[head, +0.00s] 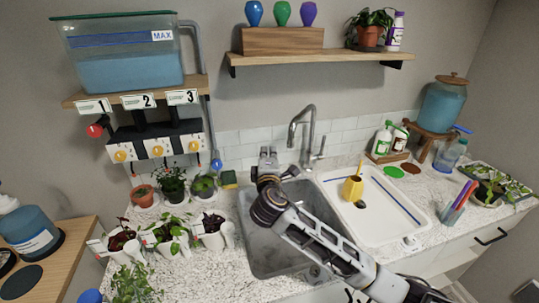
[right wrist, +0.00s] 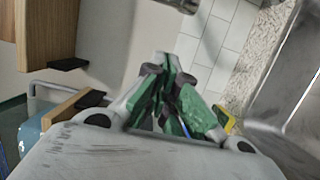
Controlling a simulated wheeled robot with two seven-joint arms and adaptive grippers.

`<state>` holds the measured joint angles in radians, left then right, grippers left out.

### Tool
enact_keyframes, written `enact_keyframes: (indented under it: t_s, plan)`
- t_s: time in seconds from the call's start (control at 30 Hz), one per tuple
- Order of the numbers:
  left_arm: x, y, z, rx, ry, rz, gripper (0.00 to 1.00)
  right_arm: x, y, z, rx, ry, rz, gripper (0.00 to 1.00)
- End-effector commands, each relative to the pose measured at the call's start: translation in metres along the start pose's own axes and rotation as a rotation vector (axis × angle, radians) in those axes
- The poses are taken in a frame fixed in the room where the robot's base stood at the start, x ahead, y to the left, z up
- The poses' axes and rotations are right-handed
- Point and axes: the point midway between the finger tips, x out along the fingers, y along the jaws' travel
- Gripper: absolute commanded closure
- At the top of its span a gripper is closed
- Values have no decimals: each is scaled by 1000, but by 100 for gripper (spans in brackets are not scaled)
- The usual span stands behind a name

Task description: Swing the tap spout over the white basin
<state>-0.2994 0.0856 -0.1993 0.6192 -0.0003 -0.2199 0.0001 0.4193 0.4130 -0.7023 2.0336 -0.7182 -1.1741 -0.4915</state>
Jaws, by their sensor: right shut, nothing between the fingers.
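The silver tap (head: 309,135) stands behind the sinks, its curved neck bent to the left and its spout end (head: 292,140) hanging over the back of the grey basin (head: 262,243). The white basin (head: 392,222) is to the right of the tap. My right gripper (head: 267,156) reaches over the grey basin, just left of the spout, with a visible gap in the head view. Its fingers (right wrist: 170,65) are shut and empty in the right wrist view. A blurred metal part (right wrist: 182,4), perhaps the tap, shows at that view's top edge. My left gripper is not in view.
A yellow cup (head: 353,188) stands in the white basin near its left side. Potted plants crowd the counter on the left, below dispensers and a blue tank (head: 125,65). Bottles (head: 384,140) and a blue jar (head: 443,103) stand at the back right.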

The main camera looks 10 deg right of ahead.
Motion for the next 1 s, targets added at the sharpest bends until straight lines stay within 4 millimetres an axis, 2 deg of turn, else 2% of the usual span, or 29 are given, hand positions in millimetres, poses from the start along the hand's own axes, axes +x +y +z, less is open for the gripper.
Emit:
enact_keyframes:
  t_s: [0.6, 0.87, 1.0]
  plan:
    - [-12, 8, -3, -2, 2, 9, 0, 63, 0, 0, -1, 0, -1, 100]
    - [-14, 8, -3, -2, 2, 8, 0, 81, 0, 0, -1, 0, -1, 100]
    - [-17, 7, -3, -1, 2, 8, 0, 77, 1, 8, 0, 0, 0, 100]
